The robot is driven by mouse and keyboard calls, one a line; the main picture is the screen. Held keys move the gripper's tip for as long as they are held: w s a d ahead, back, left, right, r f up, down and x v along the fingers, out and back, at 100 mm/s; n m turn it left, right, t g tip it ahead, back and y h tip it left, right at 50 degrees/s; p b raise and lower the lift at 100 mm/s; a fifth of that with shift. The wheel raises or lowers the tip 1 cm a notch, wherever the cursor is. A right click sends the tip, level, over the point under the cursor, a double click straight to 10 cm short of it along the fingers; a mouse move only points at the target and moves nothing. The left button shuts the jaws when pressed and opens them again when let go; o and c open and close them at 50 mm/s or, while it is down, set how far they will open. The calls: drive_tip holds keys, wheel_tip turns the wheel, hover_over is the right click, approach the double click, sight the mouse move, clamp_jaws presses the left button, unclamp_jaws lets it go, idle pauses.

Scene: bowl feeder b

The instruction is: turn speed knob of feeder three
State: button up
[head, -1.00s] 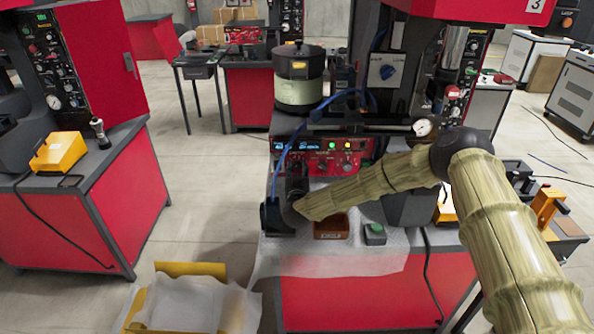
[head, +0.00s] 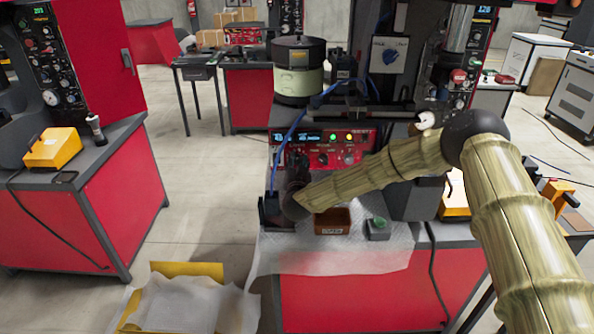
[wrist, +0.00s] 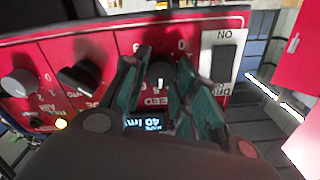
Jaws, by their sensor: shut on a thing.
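The red control panel (head: 345,148) of the feeder carries a row of knobs, lit displays and small lamps. In the wrist view the panel appears upside down. The black speed knob (wrist: 160,74), with a white pointer line, sits above the inverted SPEED lettering. My gripper (wrist: 161,72) has its green ribbed fingers on either side of this knob and is shut on it. A small lit display (wrist: 148,124) reading about 40 shows between the fingers. In the head view my gripper (head: 297,158) is at the left end of the panel, and the knob is hidden behind it.
A black rocker switch (wrist: 223,62) is close beside one finger; another black knob (wrist: 80,77) is on the other side. The feeder bowl (head: 299,70) stands above the panel.

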drive_tip(key=shift+m+b, duration=0.7)
drive_tip(key=shift+b, duration=0.05)
drive_tip(key=o, duration=1)
drive_tip(key=s, duration=1.2)
